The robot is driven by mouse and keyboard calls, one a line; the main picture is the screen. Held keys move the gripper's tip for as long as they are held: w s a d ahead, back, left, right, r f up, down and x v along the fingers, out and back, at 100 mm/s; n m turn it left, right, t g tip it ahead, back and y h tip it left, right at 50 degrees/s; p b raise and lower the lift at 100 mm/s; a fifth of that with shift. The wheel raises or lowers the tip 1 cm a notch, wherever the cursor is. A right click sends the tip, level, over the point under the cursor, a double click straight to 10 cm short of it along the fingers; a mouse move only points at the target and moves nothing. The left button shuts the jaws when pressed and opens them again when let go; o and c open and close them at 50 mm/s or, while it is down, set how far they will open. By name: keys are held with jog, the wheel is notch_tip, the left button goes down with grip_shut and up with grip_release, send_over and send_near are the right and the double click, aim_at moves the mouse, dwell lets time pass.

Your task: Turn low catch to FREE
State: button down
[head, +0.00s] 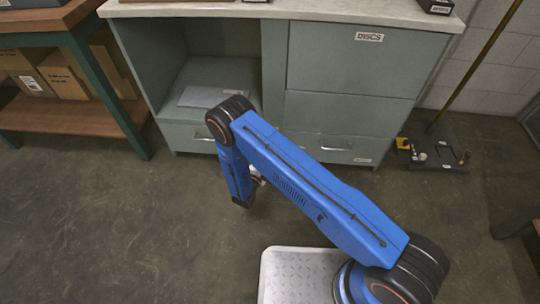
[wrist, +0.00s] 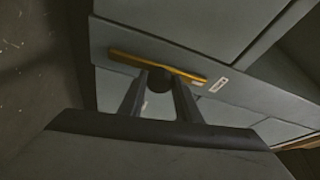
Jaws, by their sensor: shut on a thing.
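In the wrist view the low catch shows as a yellow bar (wrist: 125,56) with a round black knob (wrist: 158,80) at its middle. It is on the front of a grey panel. The two fingers of my gripper (wrist: 160,84) are shut on the knob, one on each side. The bar runs across the picture, its right end a little lower. A small white label (wrist: 219,85) lies just past the right end; its writing is too small to read. In the head view my gripper (head: 256,180) is mostly behind my blue arm, low by the cabinet, and the catch is hidden.
The grey-green cabinet (head: 336,74) has an open bay at left and a door labelled DISCS at right. A wooden bench (head: 70,118) with cardboard boxes stands left. A black stand with a pole (head: 436,156) stands right. The floor (head: 110,220) at front left is clear.

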jog(key=shift+a, duration=0.1)
jog(key=c, duration=1.3)
grip_release()
jog(key=v, duration=1.7)
jog(key=shift+s, duration=0.25)
